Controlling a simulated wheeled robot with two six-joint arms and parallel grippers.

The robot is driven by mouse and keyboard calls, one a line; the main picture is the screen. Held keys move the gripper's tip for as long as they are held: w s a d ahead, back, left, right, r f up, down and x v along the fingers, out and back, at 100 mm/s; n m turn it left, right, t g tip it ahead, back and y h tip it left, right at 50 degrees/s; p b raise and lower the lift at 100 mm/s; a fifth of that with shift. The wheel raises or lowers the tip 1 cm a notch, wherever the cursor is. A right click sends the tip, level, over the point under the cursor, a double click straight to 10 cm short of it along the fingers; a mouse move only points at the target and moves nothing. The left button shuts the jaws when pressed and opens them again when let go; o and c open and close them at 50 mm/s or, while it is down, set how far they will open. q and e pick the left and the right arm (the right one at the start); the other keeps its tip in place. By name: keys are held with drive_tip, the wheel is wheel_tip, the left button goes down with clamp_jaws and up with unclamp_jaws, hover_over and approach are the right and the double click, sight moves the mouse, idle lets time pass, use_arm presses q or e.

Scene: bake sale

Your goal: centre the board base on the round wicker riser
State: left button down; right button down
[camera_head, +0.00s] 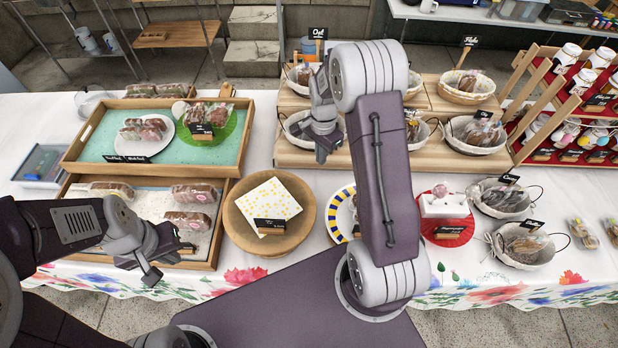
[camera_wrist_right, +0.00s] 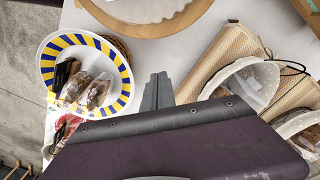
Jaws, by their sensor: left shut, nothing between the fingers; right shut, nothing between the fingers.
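A round tan wooden-looking board (camera_head: 234,222) lies on the table, with a yellow-dotted white napkin (camera_head: 265,200) and a small black sign on a wooden base (camera_head: 270,227) on it. Its rim shows in the right wrist view (camera_wrist_right: 188,22). A woven brown round edge (camera_wrist_right: 124,48), apparently the wicker riser, shows under a blue-and-yellow striped plate (camera_wrist_right: 122,78). In the head view my right arm hides much of that plate (camera_head: 338,208). My right gripper (camera_head: 322,155) is shut and empty beyond it, by the wooden stand. My left gripper (camera_head: 150,278) is shut and empty near the front-left tray.
Two wooden trays (camera_head: 66,160) of wrapped loaves stand at the left. A stepped wooden stand (camera_head: 300,158) with baskets is at the back. A red round mat (camera_head: 428,228) and baskets (camera_head: 520,262) are at the right. White cloth is bare between the left trays and the stand.

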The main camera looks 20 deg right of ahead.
sight(307, 186)
drive_tip(key=s+a+f+p, duration=0.1)
drive_tip(key=a+f+p, duration=0.1)
drive_tip(key=f, duration=0.8)
drive_tip(key=shift+a, duration=0.7)
drive_tip(key=shift+s+a, duration=0.3)
drive_tip(key=shift+a, duration=0.55)
